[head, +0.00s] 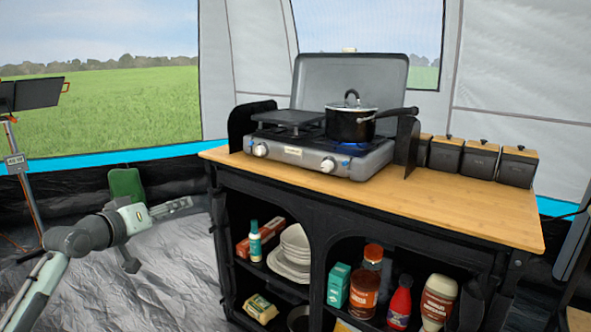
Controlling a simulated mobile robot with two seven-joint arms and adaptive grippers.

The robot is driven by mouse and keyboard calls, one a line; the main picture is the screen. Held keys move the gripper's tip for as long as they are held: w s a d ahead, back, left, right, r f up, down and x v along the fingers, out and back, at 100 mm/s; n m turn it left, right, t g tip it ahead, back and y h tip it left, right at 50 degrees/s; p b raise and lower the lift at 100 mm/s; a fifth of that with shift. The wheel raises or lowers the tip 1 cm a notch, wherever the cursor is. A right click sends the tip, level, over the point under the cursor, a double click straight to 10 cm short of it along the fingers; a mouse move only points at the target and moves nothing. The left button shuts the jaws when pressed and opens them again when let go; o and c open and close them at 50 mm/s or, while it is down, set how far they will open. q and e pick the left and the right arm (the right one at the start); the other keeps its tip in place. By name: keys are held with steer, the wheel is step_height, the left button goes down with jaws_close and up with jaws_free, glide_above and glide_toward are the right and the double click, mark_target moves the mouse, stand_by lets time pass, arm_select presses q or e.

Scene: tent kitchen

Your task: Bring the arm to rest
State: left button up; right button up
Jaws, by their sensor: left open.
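My left arm comes in from the lower left, and my left gripper (160,232) is at its end. The gripper is open and empty. It hangs over the grey floor (165,280), left of the kitchen unit and apart from it, lower than the wooden worktop (470,205). One finger points right towards the unit and another part points down. My right gripper is not in view.
On the worktop, a two-burner stove (310,158) carries a lidded black pot (352,125) over a blue flame. Several lidded canisters (478,160) stand right of it. Shelves below hold plates (292,250) and bottles (365,290).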

arm_select(q)
steer(key=s+a+f+m+g+y, duration=0.15)
steer(key=s+a+f, duration=0.3)
steer(key=f, duration=0.65)
steer(key=s+a+f+g+y, duration=0.2)
steer(key=s+a+f, duration=0.25)
steer(key=f, duration=0.55)
steer(key=s+a+f+m+g+y, duration=0.1)
steer(key=s+a+f+g+y, duration=0.3)
steer(key=f, duration=0.7)
steer(key=s+a+f+m+g+y, duration=0.1)
steer(key=s+a+f, duration=0.2)
steer(key=s+f, duration=0.45)
steer(key=s+a+f+m+g+y, duration=0.1)
steer(key=s+a+f+m+g, duration=0.2)
steer(key=s, duration=0.8)
steer(key=s+a+f+y, duration=0.1)
steer(key=s+a+f, duration=0.3)
steer(key=s+f, duration=0.4)
steer(key=s+d+f+n+h, duration=0.1)
steer(key=s+d+f+h, duration=0.1)
steer(key=d, duration=0.9)
steer(key=s+d+f+n+h, duration=0.1)
steer(key=s+d+f+h, duration=0.1)
steer(key=d, duration=1)
steer(key=shift+f+g, duration=0.35)
steer(key=shift+f, duration=0.3)
